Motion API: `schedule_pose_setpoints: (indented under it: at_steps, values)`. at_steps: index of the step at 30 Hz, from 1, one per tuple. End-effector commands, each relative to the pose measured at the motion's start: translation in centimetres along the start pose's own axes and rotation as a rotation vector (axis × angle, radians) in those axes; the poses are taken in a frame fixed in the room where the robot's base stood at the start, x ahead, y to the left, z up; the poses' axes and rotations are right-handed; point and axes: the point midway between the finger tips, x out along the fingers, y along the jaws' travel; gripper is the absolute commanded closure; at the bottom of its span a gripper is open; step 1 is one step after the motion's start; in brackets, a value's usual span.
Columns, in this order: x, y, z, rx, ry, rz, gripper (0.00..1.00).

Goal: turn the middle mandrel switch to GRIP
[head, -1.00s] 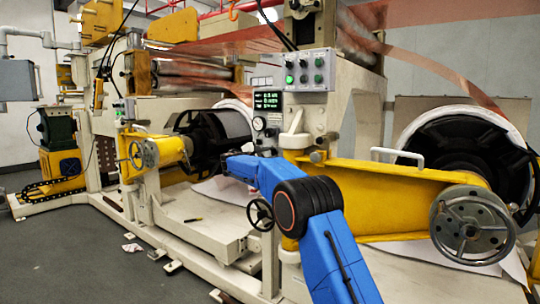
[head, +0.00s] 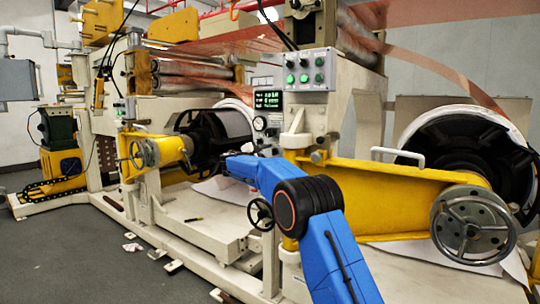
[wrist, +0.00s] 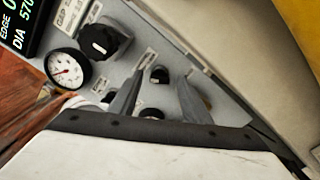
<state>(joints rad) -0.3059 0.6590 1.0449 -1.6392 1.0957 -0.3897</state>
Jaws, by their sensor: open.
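The wrist view shows a grey panel with small black switches. One switch (wrist: 158,74) appears between the fingertips of my gripper (wrist: 161,77). Another dark switch (wrist: 152,113) shows lower between the fingers, partly hidden by the gripper body. The fingers are open and point at the panel; I cannot tell whether they touch a switch. The labels beside the switches are too small and blurred to read, so I cannot tell the mandrel switches apart or their settings. In the head view my gripper (head: 249,149) is small and partly hidden near the machine's front.
A large black knob (wrist: 104,40) and a round gauge (wrist: 68,70) sit left of the switches. A lit display (head: 268,101) is above the gauge. A button box (head: 305,70) stands higher up. A yellow arm with a handwheel (head: 473,225) extends right.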

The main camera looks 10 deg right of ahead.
Motion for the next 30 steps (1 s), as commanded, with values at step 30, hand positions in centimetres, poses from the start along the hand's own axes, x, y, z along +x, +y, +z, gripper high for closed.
schedule_pose_setpoints:
  at_steps: [30]
  values:
    - [-16.6,0.0,-0.1,-0.001,0.002,0.001,0.56]
